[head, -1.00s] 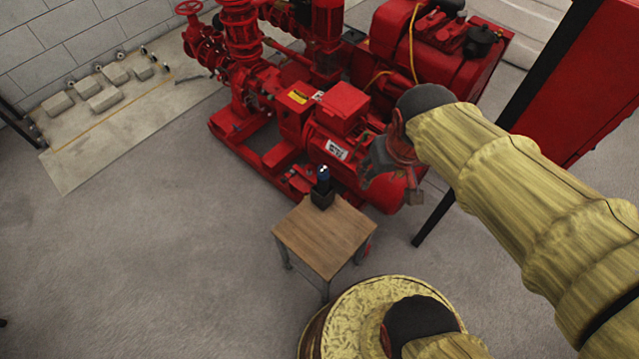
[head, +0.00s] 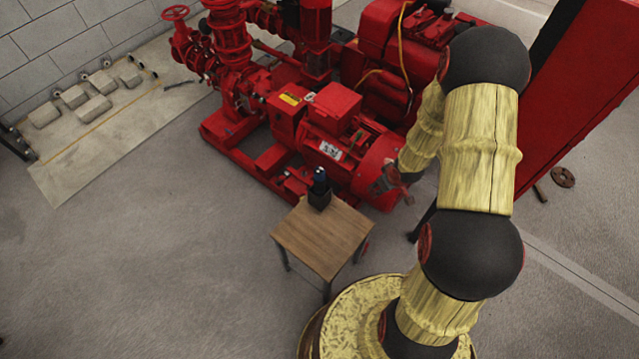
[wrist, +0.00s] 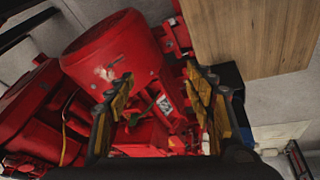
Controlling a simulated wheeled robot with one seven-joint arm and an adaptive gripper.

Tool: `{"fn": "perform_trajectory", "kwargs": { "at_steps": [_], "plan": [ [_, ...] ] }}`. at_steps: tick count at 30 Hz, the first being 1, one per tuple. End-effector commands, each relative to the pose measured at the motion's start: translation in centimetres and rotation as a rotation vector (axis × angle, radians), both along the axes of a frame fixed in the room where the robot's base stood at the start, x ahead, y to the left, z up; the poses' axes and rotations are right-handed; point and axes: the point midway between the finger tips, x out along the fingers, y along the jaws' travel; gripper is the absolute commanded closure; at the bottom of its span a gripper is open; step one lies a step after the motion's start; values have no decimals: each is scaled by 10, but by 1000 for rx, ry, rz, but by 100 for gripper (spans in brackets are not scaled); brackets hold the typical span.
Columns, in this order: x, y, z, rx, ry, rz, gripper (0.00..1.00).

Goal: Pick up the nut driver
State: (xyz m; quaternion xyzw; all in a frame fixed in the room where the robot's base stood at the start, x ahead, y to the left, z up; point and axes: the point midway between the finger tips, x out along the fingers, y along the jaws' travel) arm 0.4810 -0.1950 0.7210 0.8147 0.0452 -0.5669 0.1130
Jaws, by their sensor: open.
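A small black holder (head: 319,199) stands upright on a wooden-topped table (head: 300,240) in the head view. A dark tool with a blue part, seemingly the nut driver (head: 320,178), stands in it. In the wrist view the holder (wrist: 228,74) is at the tabletop's edge (wrist: 265,35), partly hidden by the right finger, with a bit of blue (wrist: 246,134) below. My gripper (wrist: 160,100) is open and empty, pointing at the red pumpset.
The red pumpset (head: 335,148) stands close behind the table. A red cabinet or panel (head: 575,110) is on the right. Grey blocks (head: 92,108) lie on a pale slab at back left. The floor left of the table is clear.

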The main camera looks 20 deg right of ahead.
Motion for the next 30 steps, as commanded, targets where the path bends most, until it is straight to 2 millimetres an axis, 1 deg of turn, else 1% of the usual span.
{"fn": "perform_trajectory", "kwargs": {
  "at_steps": [1, 3, 5, 6, 8, 9, 11, 12, 15, 18, 21, 24, 30],
  "plan": [
    [1, 7, -28, 36, -34, 39, 46],
    [12, 23, -54, 88, -118, 106, 46],
    [19, 40, -69, 139, -195, 160, 46],
    [25, 52, -76, 174, -252, 194, 46],
    [32, 71, -80, 229, -341, 241, 46],
    [36, 84, -80, 266, -402, 272, 46],
    [42, 101, -73, 318, -493, 309, 46],
    [46, 110, -67, 349, -551, 331, 46],
    [53, 129, -46, 412, -677, 376, 46],
    [57, 139, -29, 453, -762, 403, 46],
    [59, 145, -20, 475, -805, 416, 46],
    [65, 150, -20, 480, -816, 421, 46],
    [82, 161, -26, 478, -816, 420, 46]
  ]
}}
